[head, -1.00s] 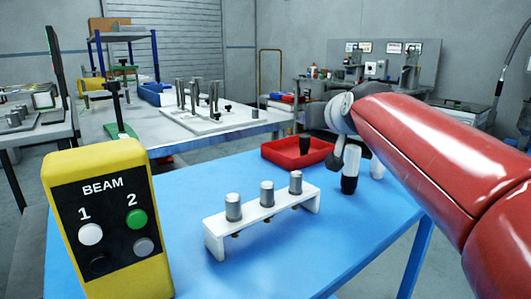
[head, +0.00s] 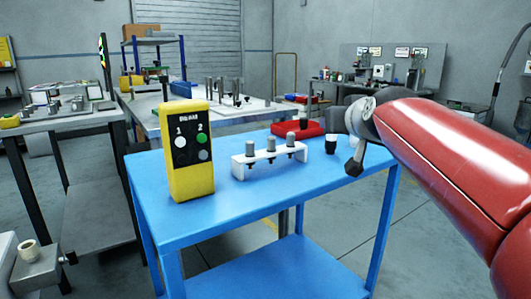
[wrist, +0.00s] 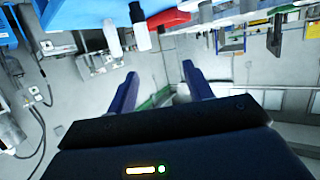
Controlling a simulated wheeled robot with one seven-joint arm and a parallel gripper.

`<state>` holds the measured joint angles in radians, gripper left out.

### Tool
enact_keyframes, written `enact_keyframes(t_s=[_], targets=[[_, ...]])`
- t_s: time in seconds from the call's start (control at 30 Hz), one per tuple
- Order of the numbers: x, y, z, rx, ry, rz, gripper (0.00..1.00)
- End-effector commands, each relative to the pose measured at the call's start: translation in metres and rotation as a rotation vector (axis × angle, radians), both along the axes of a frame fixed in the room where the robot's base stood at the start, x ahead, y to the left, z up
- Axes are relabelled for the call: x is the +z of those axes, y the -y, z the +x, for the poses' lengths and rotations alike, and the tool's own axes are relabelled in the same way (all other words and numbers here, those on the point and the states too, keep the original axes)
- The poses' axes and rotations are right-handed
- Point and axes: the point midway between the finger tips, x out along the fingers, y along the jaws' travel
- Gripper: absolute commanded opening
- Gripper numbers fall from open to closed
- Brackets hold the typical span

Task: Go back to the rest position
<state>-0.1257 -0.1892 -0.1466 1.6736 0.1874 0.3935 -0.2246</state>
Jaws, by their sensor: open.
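My gripper (wrist: 158,92) shows in the wrist view with its two dark blue fingers spread apart and nothing between them. In the head view my red arm reaches in from the right, and its grey wrist end hangs at the right edge of the blue table (head: 190,225). The gripper fingers cannot be made out clearly there.
A white-and-dark bottle (head: 331,120) is close to my wrist. Another bench (head: 60,121) stands at left. Floor is free at lower right.

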Motion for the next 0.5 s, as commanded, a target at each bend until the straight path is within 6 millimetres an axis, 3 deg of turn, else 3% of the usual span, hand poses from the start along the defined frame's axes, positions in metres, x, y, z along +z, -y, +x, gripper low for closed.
enact_keyframes(t_s=[0.27, 0.5], targets=[[-0.026, -0.002, -0.026, 0.006, -0.076, 0.009, 0.51], [-0.067, -0.004, -0.065, 0.010, -0.193, 0.015, 0.51]])
